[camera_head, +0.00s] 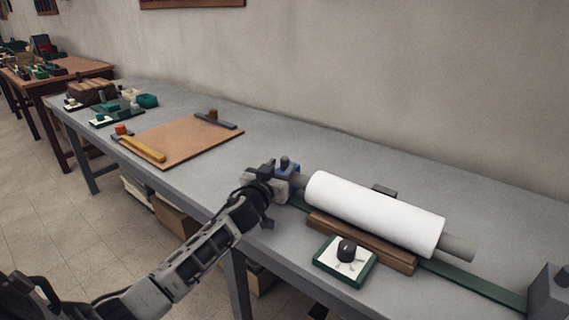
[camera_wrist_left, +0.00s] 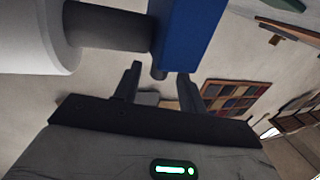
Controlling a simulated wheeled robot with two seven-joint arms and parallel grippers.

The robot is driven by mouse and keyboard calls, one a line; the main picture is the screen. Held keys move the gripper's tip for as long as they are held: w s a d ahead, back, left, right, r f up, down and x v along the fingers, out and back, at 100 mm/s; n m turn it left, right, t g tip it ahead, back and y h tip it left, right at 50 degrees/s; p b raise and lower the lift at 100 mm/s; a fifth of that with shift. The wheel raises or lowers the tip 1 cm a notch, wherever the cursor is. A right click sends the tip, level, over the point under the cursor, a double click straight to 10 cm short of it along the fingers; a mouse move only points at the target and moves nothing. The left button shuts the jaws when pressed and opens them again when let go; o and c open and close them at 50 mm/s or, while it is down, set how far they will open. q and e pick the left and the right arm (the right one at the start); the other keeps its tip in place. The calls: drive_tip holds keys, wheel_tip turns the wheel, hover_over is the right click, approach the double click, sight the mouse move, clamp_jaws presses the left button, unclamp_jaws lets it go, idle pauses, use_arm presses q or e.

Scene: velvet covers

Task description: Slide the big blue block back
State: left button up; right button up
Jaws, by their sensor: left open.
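The big blue block (camera_wrist_left: 188,35) fills the upper middle of the left wrist view. In the head view only small blue parts of it (camera_head: 296,169) show behind my left gripper (camera_head: 283,178). A grey shaft (camera_wrist_left: 110,27) meets the block's side and carries a white roll (camera_wrist_left: 35,35), also seen in the head view (camera_head: 375,212). My left gripper is open in the left wrist view (camera_wrist_left: 160,72), with the block's lower edge at or between its fingertips. I cannot tell whether they touch. My right gripper is out of view.
A wooden bar (camera_head: 360,241) and a green-edged box with a black knob (camera_head: 346,260) lie in front of the roll. A green rail (camera_head: 470,282) runs right to a grey block (camera_head: 550,292). A brown board (camera_head: 185,140) lies left; bare grey table separates it from my gripper.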

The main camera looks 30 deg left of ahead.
sight(283, 164)
use_arm(q)
drive_tip(key=shift+w+a, duration=0.15)
drive_tip(key=shift+w, duration=0.65)
drive_tip(key=shift+w+a, duration=0.15)
drive_tip(key=shift+w, duration=0.65)
